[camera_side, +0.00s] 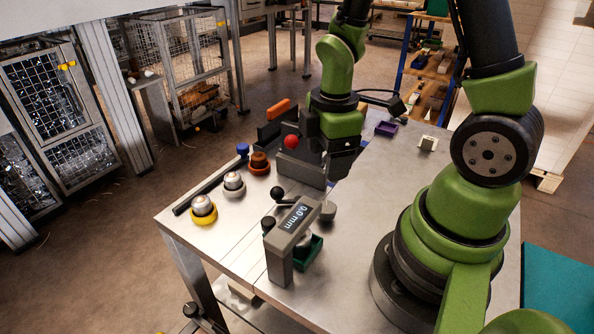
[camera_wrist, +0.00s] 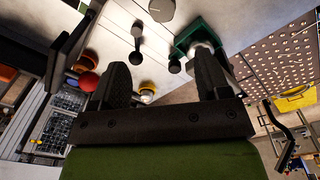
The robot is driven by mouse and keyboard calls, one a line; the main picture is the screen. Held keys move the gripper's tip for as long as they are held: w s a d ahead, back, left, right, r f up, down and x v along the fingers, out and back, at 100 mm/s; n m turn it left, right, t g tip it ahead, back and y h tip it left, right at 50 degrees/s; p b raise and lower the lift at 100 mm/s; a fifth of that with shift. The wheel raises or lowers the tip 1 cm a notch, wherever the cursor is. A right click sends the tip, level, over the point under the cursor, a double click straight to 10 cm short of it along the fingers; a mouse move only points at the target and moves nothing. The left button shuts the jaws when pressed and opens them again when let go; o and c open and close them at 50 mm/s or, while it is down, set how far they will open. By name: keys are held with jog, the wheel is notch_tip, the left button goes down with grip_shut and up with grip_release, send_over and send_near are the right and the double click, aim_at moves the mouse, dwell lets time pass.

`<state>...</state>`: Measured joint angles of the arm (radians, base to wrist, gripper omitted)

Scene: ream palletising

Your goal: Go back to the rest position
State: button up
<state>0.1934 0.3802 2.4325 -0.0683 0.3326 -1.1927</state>
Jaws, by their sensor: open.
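My gripper (camera_side: 341,168) is above the metal table (camera_side: 235,232), close to a grey upright plate on the table. In the wrist view my gripper (camera_wrist: 163,72) has its two dark fingers spread apart with nothing between them. A grey measuring device (camera_side: 290,235) with a display reading 0.0 mm stands on the table in front of my gripper. A green tray (camera_side: 309,252) is at its foot. The green tray also shows beyond the fingers in the wrist view (camera_wrist: 186,40).
Silver-topped pieces stand at the left: one with a yellow base (camera_side: 203,211), one with a pale base (camera_side: 234,185). A brown piece (camera_side: 259,165) is behind them. A red ball (camera_side: 291,142) is beside my gripper. A purple tray (camera_side: 386,129) lies farther back.

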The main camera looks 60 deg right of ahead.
jog(key=s+a+r+m+t+y, duration=0.1)
jog(key=s+a+r+m+t, duration=0.2)
jog(key=r+m, duration=0.4)
jog(key=s+a+r+m+t+y, duration=0.1)
jog(key=s+a+r+m+t, duration=0.2)
jog(key=r+m, duration=0.4)
notch_tip(320, 180, up, 4)
jog(key=shift+s+a+m+t, duration=0.3)
jog(key=shift+s+a+t, duration=0.05)
jog(key=shift+a+t, duration=0.05)
dwell(2.4)
